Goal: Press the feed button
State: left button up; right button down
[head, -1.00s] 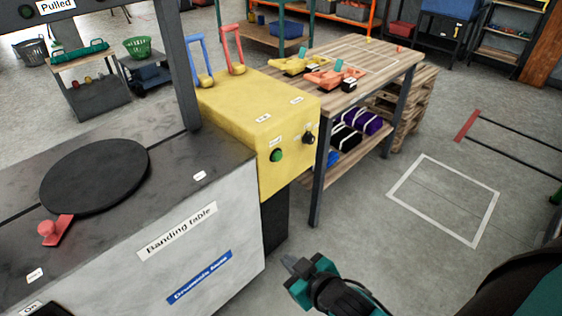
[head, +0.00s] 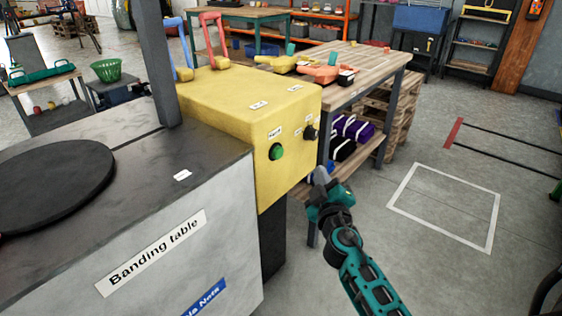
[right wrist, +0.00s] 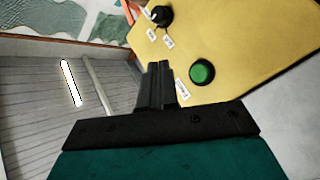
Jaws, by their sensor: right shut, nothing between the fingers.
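The feed button looks to be the green round button (head: 277,151) on the front face of the yellow box (head: 285,185); its small label is too blurred to read surely. The button also shows in the right wrist view (right wrist: 202,72), right of the fingertips. A black knob (head: 310,132) sits beside it, and it shows at the top of the right wrist view (right wrist: 161,16). My right gripper (head: 319,177) is shut and empty, in front of the box, lower and to the right of the button, apart from it. My left gripper is not in view.
The banding table (head: 225,205) with a black round plate (head: 50,185) stands at the left. A grey post (head: 158,60) rises beside the box. A wooden workbench (head: 365,65) stands behind my right gripper.

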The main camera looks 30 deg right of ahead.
aim_at(278, 153)
dwell(0.3)
jog(key=w+a, duration=0.3)
jog(key=w, duration=0.5)
jog(key=shift+a+b, duration=0.15)
jog(key=shift+b, duration=0.3)
jog(key=shift+w, duration=0.2)
dwell(1.6)
jog(key=shift+w+a+b, duration=0.15)
jog(key=shift+w+b, duration=0.1)
jog(key=shift+b, duration=0.05)
